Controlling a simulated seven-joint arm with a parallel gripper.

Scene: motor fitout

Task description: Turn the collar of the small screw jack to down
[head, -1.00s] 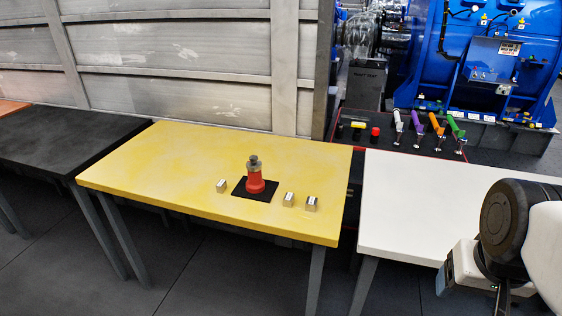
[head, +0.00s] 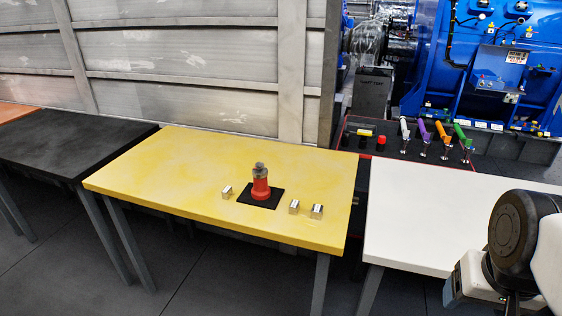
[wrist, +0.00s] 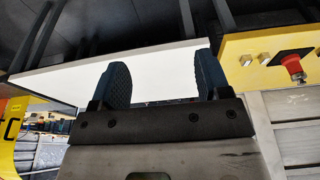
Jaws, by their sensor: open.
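The small screw jack (head: 260,186) stands upright on a black mat (head: 272,199) on the yellow table. It has a red body and a grey collar (head: 260,169) at its top. In the wrist view the red jack (wrist: 293,66) shows small at the right. My gripper (wrist: 160,84) is open and empty in the wrist view, its two dark fingers apart, with the white table behind them. It is well away from the jack. In the head view my arm is at the right edge and the fingertips are not visible. The collar's setting is too small to read.
Small metal blocks stand on the yellow table (head: 140,180): one (head: 227,192) left of the jack, two (head: 294,207) right of it. The white table (head: 420,200) is clear. A dark panel (head: 395,150) with coloured levers and buttons stands behind, near blue machinery (head: 480,70).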

